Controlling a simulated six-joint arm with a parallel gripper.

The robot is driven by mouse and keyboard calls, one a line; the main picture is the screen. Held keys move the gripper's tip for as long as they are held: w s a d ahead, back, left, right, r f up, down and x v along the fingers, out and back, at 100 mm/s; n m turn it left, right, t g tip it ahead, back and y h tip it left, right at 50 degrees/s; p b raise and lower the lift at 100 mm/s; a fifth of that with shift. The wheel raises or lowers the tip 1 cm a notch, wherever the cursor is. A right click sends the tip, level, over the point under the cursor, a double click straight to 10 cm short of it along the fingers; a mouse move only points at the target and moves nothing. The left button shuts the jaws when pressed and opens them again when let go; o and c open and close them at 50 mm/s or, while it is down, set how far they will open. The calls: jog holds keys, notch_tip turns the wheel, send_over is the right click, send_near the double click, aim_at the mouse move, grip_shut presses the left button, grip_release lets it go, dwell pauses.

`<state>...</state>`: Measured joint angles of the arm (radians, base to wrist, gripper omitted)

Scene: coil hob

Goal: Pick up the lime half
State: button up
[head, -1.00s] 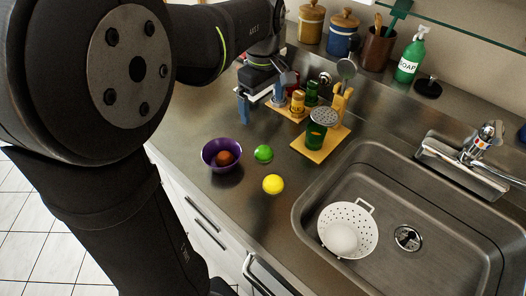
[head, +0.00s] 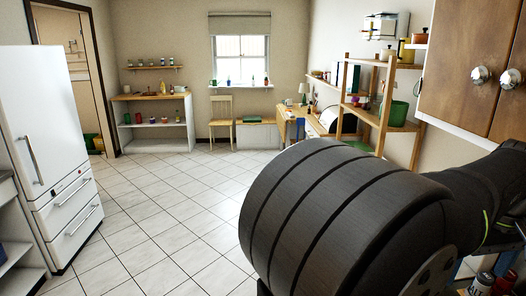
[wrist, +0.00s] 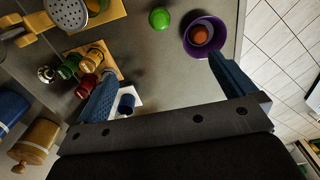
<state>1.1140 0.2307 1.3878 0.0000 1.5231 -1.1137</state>
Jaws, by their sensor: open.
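The lime half (wrist: 159,18) shows in the wrist view as a small bright green round thing on the grey worktop, at the top edge of the picture. My gripper (wrist: 163,66) is open and empty, with its two blue fingers spread wide. The lime half lies beyond the fingertips, between their lines and apart from both. The head view is turned to the room and does not show the lime half; my dark arm fills its lower right.
A purple bowl (wrist: 204,36) holding a brown round thing stands beside the right fingertip. A wooden rack (wrist: 97,62) with red, green and yellow-brown jars lies near the left finger. Bare worktop surrounds the lime half.

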dwell(0.3)
jog(key=c, duration=0.5)
jog(key=shift+f, duration=0.1)
